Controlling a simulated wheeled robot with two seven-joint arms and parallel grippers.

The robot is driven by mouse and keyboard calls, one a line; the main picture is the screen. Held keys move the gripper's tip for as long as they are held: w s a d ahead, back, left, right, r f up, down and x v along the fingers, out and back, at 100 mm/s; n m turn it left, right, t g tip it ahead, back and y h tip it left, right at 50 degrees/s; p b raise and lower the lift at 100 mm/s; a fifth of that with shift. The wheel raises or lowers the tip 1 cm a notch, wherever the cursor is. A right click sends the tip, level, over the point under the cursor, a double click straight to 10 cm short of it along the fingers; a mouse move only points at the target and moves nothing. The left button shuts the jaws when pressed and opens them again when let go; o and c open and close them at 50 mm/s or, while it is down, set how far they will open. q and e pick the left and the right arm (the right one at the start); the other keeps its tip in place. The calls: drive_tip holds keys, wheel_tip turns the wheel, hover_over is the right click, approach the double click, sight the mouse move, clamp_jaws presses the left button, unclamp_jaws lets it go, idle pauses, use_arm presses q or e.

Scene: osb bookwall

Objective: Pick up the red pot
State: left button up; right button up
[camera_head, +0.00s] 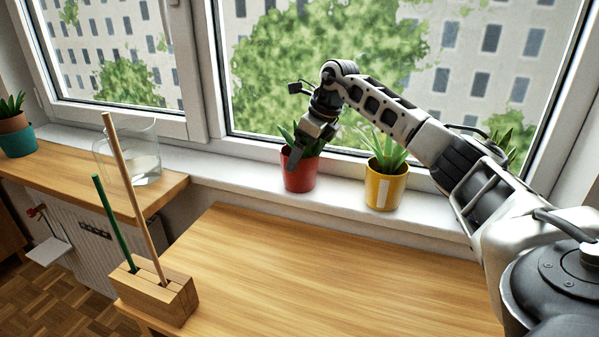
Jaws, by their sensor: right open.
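The red pot (299,178) with a green spiky plant stands upright on the white window sill, left of the yellow pot. My right arm reaches in from the right. My right gripper (297,160) points down at the red pot, with its fingers over the pot's rim and front left side. It is open. The gripper hides part of the plant and rim, and I cannot tell whether a finger touches the pot. My left gripper is not in view.
A yellow pot (386,187) with a plant stands close to the right, below my forearm. A wooden block (165,296) with two upright sticks stands on the table's left corner. A glass vessel (145,160) is at the left. The wooden tabletop (330,275) is otherwise clear.

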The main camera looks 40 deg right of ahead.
drive_tip(key=x, duration=0.4)
drive_tip(key=shift+w+a+f, duration=0.15)
drive_tip(key=shift+f, duration=0.1)
drive_tip(key=c, duration=1)
drive_tip(key=shift+r, duration=0.1)
